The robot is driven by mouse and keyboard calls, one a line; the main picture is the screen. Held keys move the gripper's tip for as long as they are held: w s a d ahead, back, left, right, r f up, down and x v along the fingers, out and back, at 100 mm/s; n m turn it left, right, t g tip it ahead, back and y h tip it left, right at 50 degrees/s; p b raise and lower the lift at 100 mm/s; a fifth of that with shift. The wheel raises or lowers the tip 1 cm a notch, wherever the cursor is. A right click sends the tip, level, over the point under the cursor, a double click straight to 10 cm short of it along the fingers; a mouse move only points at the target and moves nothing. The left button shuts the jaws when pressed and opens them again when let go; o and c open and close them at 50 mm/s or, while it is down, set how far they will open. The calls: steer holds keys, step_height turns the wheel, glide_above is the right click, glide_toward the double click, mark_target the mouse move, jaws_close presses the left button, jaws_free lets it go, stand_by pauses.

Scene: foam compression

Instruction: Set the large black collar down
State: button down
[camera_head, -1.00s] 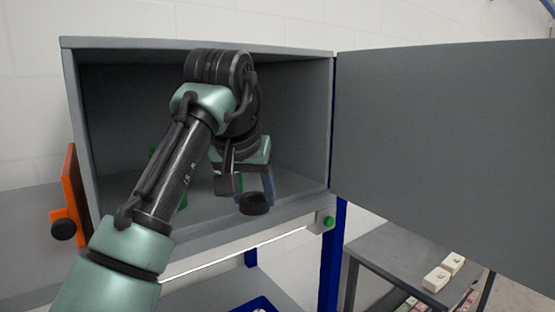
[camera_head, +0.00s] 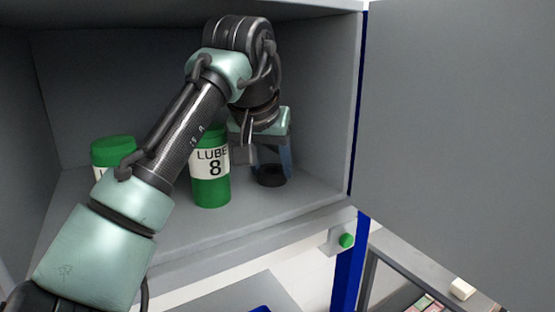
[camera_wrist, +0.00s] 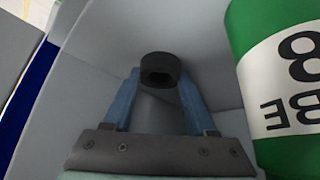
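The large black collar (camera_head: 271,175) is a short dark ring inside the grey cabinet, right of the green bottle. It also shows in the wrist view (camera_wrist: 160,69), between the tips of my two blue fingers. My gripper (camera_head: 270,172) points down and is shut on the collar, with a fingertip against each side. In the wrist view, my gripper (camera_wrist: 160,76) shows no clear gap at either side of the ring. The collar is low, near the cabinet floor (camera_head: 285,203); I cannot tell whether it touches.
A green bottle labelled "LUBE 8" (camera_head: 211,190) stands close left of my gripper and fills the right of the wrist view. Another green-lidded container (camera_head: 112,150) is further left, partly behind my arm. The open cabinet door (camera_head: 460,130) is at right.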

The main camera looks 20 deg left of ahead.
steer(key=shift+w+f, duration=0.45)
steer(key=shift+w, duration=0.05)
steer(key=shift+c, duration=2.4)
jaws_free()
steer(key=s, duration=0.1)
steer(key=s+r, duration=0.1)
steer(key=s, duration=0.1)
steer(key=shift+d+r, duration=0.15)
steer(key=shift+d, duration=0.05)
steer(key=shift+w+a+f+b, duration=0.1)
steer(key=shift+w+f+b, duration=0.2)
steer(key=shift+w, duration=0.55)
steer(key=s+b, duration=0.3)
steer(key=s, duration=0.1)
steer(key=s+d+b, duration=0.1)
steer(key=s+b, duration=0.2)
steer(key=s, duration=0.1)
steer(key=s+r+b, duration=0.1)
steer(key=s+b, duration=0.2)
steer(key=s, duration=0.1)
steer(key=shift+s+d+r, duration=0.1)
steer(key=shift+s+d, duration=0.1)
steer(key=shift+s, duration=0.35)
steer(key=shift+d, duration=0.1)
